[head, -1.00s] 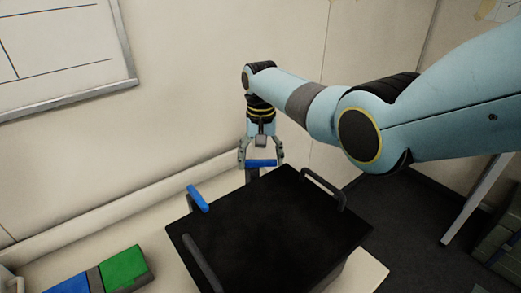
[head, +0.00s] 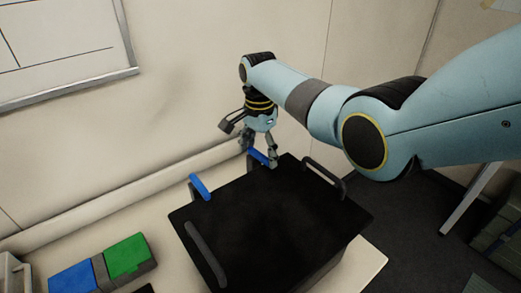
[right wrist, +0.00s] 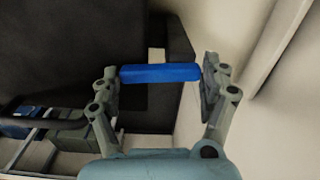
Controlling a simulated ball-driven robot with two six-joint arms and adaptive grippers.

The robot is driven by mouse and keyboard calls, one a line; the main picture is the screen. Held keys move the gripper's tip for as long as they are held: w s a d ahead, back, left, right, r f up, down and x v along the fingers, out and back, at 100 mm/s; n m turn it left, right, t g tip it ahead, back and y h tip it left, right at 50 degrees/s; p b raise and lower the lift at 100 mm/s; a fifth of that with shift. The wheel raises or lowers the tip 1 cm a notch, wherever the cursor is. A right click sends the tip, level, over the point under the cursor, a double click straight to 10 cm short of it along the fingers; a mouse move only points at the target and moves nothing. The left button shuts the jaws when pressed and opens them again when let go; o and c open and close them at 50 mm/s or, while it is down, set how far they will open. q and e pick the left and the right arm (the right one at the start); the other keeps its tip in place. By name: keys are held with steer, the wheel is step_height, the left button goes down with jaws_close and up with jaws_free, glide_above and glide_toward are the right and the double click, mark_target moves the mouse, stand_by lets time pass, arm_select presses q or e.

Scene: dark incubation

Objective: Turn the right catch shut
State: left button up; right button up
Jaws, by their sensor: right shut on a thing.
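The right catch (head: 258,157) is a blue bar at the far edge of the black box (head: 275,225). My right gripper (head: 259,154) is shut on this bar, with one finger at each end. In the right wrist view the blue bar (right wrist: 160,73) spans between the two fingertips, and the dark box lies behind it. The bar sits slantwise in the head view. The left catch (head: 200,187), also blue, stands at the box's left side, apart from the gripper. My left gripper is out of view.
The box has dark handles at its left (head: 206,257) and right (head: 325,178). A pale wall (head: 200,100) rises close behind the gripper. Green (head: 127,255) and blue (head: 72,279) blocks lie on the pale table (head: 180,262) at front left.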

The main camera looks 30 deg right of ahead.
mark_target(259, 154)
steer(key=shift+m, duration=0.6)
steer(key=o, duration=1.1)
step_height(259, 154, up, 12)
stand_by(0.4)
